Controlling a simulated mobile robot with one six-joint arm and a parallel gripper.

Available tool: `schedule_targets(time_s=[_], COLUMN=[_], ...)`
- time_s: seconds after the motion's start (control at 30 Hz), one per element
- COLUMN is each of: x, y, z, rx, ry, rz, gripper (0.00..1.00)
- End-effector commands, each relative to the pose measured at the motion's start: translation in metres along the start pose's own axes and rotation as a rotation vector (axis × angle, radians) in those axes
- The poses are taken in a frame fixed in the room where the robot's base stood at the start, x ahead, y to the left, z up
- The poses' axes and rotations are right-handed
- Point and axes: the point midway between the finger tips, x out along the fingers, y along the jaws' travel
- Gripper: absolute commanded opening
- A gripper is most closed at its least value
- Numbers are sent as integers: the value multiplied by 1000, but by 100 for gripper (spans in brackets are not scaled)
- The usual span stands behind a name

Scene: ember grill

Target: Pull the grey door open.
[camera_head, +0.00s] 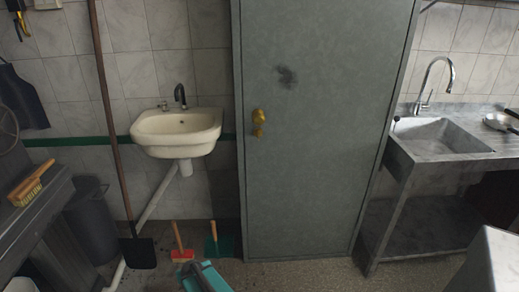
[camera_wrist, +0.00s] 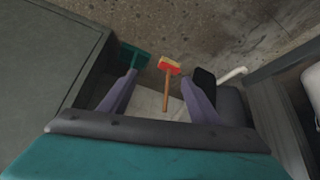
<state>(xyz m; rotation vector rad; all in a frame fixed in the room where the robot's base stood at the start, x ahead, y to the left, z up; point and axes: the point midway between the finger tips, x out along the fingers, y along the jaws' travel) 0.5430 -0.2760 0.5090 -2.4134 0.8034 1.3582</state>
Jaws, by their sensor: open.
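The grey door (camera_head: 318,170) stands shut in the middle of the head view, a flat panel with a dark smudge high up. Its brass handle (camera_head: 258,117) is on the left side, near mid-height. In the wrist view a grey surface at the left, which looks like the door (camera_wrist: 45,55), runs down beside my gripper. My gripper (camera_wrist: 159,82) is open, with two purple-grey fingers apart and nothing held between them. The handle does not show in the wrist view. A teal part of my arm shows low in the head view, left of the door and below the handle.
A white washbasin (camera_head: 180,130) hangs left of the door. Below it stand a red hand broom (camera_head: 182,252), a green dustpan (camera_head: 217,244) and a long-handled black shovel (camera_head: 138,252). A metal sink counter (camera_head: 440,140) stands right of the door. Floor shows before the door.

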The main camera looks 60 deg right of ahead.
Motion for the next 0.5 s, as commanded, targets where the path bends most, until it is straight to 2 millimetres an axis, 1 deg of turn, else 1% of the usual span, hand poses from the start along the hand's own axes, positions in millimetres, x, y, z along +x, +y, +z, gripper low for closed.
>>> schedule_targets(time_s=[0.03, 0.1, 0.17, 0.2, 0.27, 0.3, 0.37, 0.4, 0.47, 0.5], x=[-3, -8, -14, -18, -27, -33, -44, -52, -65, -74], y=[16, 36, 54, 66, 84, 97, 116, 129, 148, 162], z=[-23, -53, -78, -94, -117, -132, -153, -167, -186, -199], rx=[36, 76, 108, 130, 158, 175, 201, 216, 233, 246], ry=[59, 141, 211, 257, 327, 373, 442, 487, 552, 599], rz=[7, 12, 16, 19, 22, 24, 25, 25, 22, 24], gripper=[57, 57, 57, 57, 57, 57, 57, 57, 57, 57])
